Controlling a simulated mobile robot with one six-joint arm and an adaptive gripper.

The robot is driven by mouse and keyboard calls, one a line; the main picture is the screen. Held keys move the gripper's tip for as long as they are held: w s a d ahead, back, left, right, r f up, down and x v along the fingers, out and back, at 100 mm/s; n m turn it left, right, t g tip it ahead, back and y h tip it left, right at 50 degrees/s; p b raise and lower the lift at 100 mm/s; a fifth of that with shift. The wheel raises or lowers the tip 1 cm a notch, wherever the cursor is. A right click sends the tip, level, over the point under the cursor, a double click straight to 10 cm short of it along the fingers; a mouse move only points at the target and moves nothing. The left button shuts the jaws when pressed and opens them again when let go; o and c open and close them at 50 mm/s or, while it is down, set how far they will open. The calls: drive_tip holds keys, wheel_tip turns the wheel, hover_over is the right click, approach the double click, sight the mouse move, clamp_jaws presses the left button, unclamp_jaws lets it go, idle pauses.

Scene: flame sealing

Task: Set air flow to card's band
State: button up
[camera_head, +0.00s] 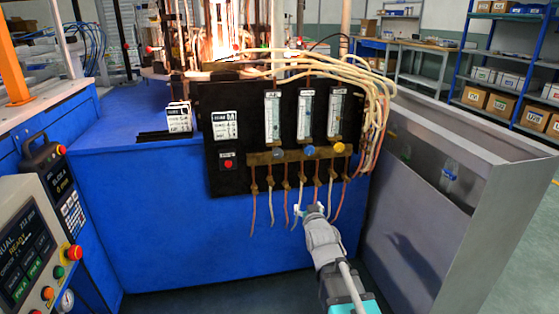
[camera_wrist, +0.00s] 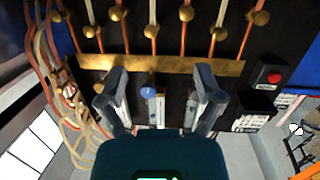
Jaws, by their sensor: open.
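A black panel (camera_head: 245,185) carries three upright flow meters: left (camera_head: 272,115), middle (camera_head: 306,115) and right (camera_head: 337,115). My gripper (camera_head: 312,208) is below the knobs in the head view. In the wrist view, my gripper (camera_wrist: 161,85) is open, its fingers on either side of the blue knob (camera_wrist: 148,92); contact cannot be told.
A brass manifold (camera_wrist: 160,65) with several valves and tubes runs along the panel. A red button (camera_head: 228,163) is at its lower left. Pale hoses (camera_head: 375,90) hang at its right. A glowing flame area (camera_head: 228,40) is behind. A grey bin (camera_head: 440,190) stands at right.

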drive_tip(key=a+r+n+t+y+b, duration=0.1)
drive_tip(key=a+r+t+y+b, duration=0.1)
drive_tip(key=a+r+t+y, duration=0.2)
wheel_tip(320, 180, up, 4)
drive_tip(key=shift+s+a+f+n+t, duration=0.25)
drive_tip(key=shift+s+a+n+t, duration=0.35)
drive_tip(key=shift+a, duration=0.55)
drive_tip(key=shift+w, duration=0.25)
